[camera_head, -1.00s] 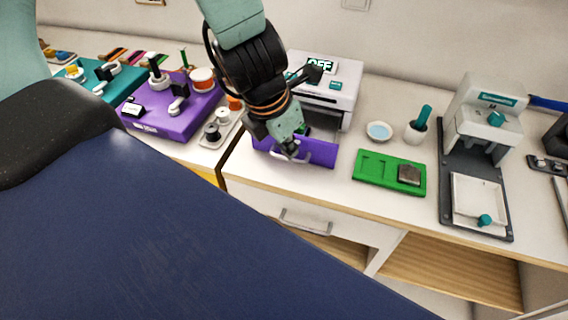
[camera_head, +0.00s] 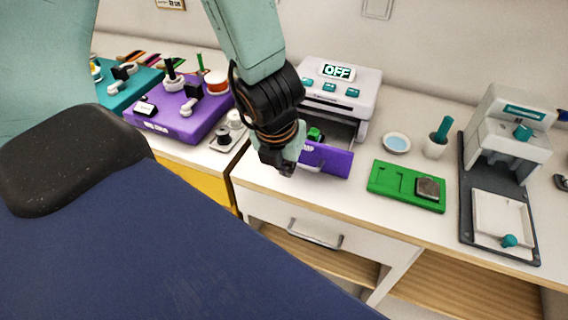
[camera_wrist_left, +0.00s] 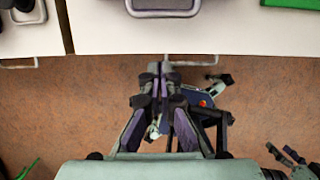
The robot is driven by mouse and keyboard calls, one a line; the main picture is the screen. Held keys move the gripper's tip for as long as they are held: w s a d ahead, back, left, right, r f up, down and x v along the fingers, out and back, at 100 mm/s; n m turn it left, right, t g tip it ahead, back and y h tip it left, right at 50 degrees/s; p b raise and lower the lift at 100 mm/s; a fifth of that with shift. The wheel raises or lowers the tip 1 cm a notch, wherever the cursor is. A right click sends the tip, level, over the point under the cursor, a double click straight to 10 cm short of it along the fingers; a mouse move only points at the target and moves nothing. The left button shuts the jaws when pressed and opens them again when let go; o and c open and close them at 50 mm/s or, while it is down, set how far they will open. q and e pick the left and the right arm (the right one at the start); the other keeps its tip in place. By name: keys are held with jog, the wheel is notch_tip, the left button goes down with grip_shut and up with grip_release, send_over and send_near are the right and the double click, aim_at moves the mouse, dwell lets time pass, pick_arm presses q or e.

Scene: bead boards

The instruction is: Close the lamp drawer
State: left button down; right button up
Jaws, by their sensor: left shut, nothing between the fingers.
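The white lamp unit (camera_head: 345,93) stands on the counter with an OFF display on top. Its purple-fronted drawer (camera_head: 335,163) is pulled out, and a small green thing (camera_head: 315,134) shows inside. My left gripper (camera_head: 284,168) is in front of the drawer's left part and hides it; I cannot tell in this view whether they touch. In the left wrist view the closed, empty fingers (camera_wrist_left: 160,72) point toward a handled front (camera_wrist_left: 163,6) at the top edge, with a gap between.
A green tray (camera_head: 379,187) with a grey block lies right of the drawer. A small dish (camera_head: 396,143), a cup (camera_head: 435,147) and a press (camera_head: 500,150) stand further right. A purple board (camera_head: 172,122) is at left. A cabinet handle (camera_head: 315,236) sits below the counter edge.

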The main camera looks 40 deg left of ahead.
pick_arm(q)
jog(key=w+f, duration=0.1)
jog(key=f, duration=0.1)
jog(key=w+a+f, duration=0.1)
jog(key=w+f, duration=0.1)
jog(key=shift+w, duration=0.25)
jog(key=shift+w+a+p, duration=0.1)
jog(key=shift+w+p, duration=0.3)
jog(key=shift+w, duration=0.05)
jog(key=shift+f, duration=0.15)
jog(key=shift+a, duration=0.1)
jog(key=shift+w, duration=0.2)
